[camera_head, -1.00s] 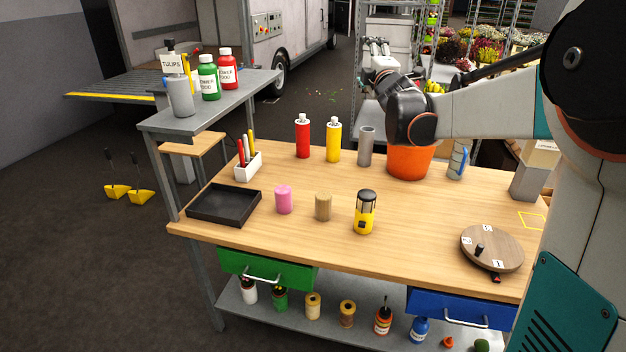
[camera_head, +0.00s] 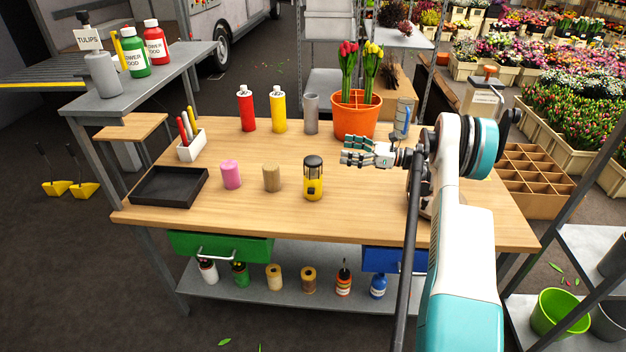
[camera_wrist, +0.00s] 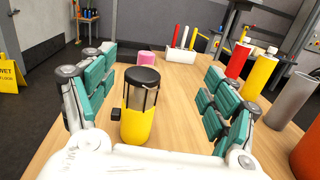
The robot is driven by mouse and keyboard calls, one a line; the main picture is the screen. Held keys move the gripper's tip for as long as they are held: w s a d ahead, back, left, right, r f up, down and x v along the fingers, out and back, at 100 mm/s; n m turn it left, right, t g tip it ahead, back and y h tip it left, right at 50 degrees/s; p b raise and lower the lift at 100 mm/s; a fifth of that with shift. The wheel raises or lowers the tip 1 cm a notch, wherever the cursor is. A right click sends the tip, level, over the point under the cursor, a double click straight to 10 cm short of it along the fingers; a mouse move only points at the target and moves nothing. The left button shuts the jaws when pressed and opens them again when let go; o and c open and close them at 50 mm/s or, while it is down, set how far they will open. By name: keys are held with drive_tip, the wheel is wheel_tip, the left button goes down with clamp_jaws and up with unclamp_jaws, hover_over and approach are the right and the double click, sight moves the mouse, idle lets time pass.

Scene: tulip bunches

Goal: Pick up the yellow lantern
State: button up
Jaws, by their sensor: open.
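The yellow lantern (camera_head: 313,180) stands upright on the wooden table (camera_head: 240,218), with a black cap and a yellow base. My gripper (camera_head: 350,150) is to the right of the lantern in the head view, fingers pointing left, apart from it. In the wrist view the lantern (camera_wrist: 139,108) stands ahead between the two spread teal-padded fingers of my gripper (camera_wrist: 150,95), nearer the left one. The fingers are open and hold nothing.
A brown cylinder (camera_head: 271,178) and a pink cylinder (camera_head: 231,174) stand left of the lantern. Behind are a red bottle (camera_head: 246,110), a yellow bottle (camera_head: 279,112), a grey cylinder (camera_head: 311,115) and an orange pot (camera_head: 355,118) with tulips. A black tray (camera_head: 168,188) lies at left.

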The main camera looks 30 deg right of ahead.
sight(313, 159)
wheel_tip(313, 159, down, 4)
drive_tip(key=s+n+g, duration=0.1)
drive_tip(key=s, duration=0.1)
drive_tip(key=b+x, duration=0.1)
drive_tip(key=x, duration=0.3)
drive_tip(key=b+x, duration=0.1)
drive_tip(key=x, duration=0.3)
drive_tip(key=b+x, duration=0.2)
drive_tip(key=x, duration=0.3)
drive_tip(key=shift+f, duration=0.35)
drive_tip(key=shift+r, duration=0.1)
drive_tip(key=c, duration=1.7)
drive_tip(key=shift+c, duration=0.4)
drive_tip(key=shift+r, duration=0.1)
